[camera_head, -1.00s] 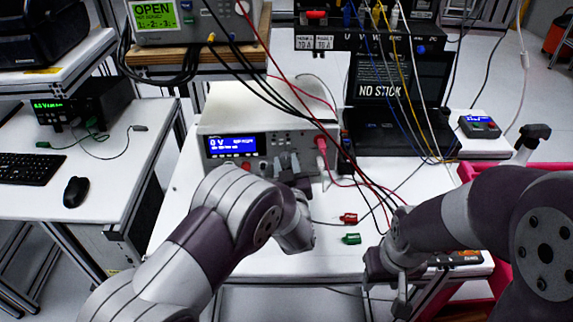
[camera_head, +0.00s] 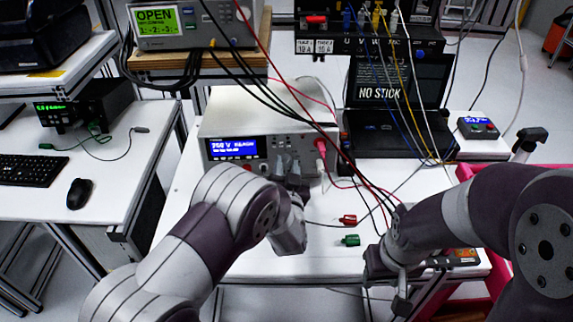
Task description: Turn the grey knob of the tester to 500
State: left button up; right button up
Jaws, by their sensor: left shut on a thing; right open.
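The tester (camera_head: 225,115) is a white box on the middle table, with a blue display (camera_head: 232,147) on its front. The display shows a voltage that looks like 250 V, though the small digits are hard to read. My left gripper (camera_head: 285,164) is at the tester's front panel, right of the display, shut on the grey knob. The knob is mostly hidden behind the fingers, so its angle cannot be told. My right gripper (camera_head: 398,290) is open near the table's front edge at right, away from the tester, and its fingers are hard to make out.
Red (camera_head: 347,221) and green (camera_head: 350,240) connectors lie on the table in front. Red and black cables hang across the tester's right side. A laptop (camera_head: 395,135) and a small device with a blue display (camera_head: 478,126) stand to the right.

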pick_arm(q)
jog(key=m+h+p, duration=0.1)
jog(key=m+p, duration=0.1)
jog(key=m, duration=0.4)
jog(key=shift+r, duration=0.1)
jog(key=shift+m+g+h+p, duration=0.35)
jog(key=shift+m+p, duration=0.3)
jog(key=shift+m, duration=1.45)
jog(key=o, duration=1)
jog(key=shift+o, duration=0.2)
jog(key=shift+s, duration=0.1)
jog(key=s, duration=1.2)
jog(key=shift+s+a+r+b, duration=0.25)
jog(key=shift+a+r+b, duration=0.1)
jog(key=shift+r+b, duration=0.1)
